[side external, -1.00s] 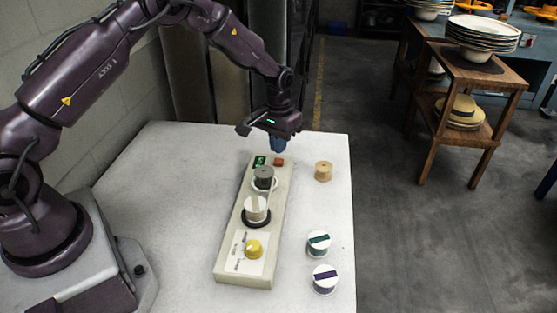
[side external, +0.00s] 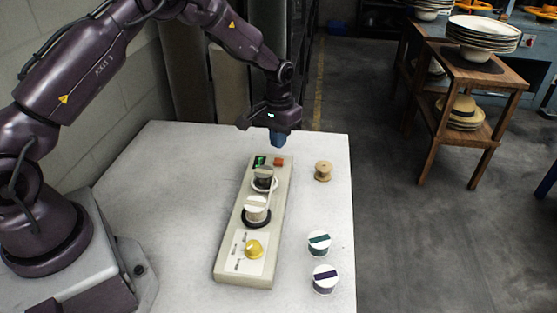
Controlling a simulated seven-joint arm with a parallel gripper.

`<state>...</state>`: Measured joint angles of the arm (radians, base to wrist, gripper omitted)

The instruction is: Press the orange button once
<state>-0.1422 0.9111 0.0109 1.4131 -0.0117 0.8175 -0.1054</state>
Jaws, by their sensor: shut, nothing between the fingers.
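The orange button (side external: 279,161) is a small reddish-orange block at the far end of a long beige panel (side external: 228,268) on the white table. It sits beside a small green-lit display (side external: 259,161). My gripper (side external: 277,140) points down with blue fingertips, shut and empty. It is above the far end of the panel, over the orange button in the picture, with a visible gap between the fingertips and the button.
A wooden spool (side external: 323,171), a green-banded spool (side external: 319,242) and a purple-banded spool (side external: 325,278) stand to the right. The table's left part is clear.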

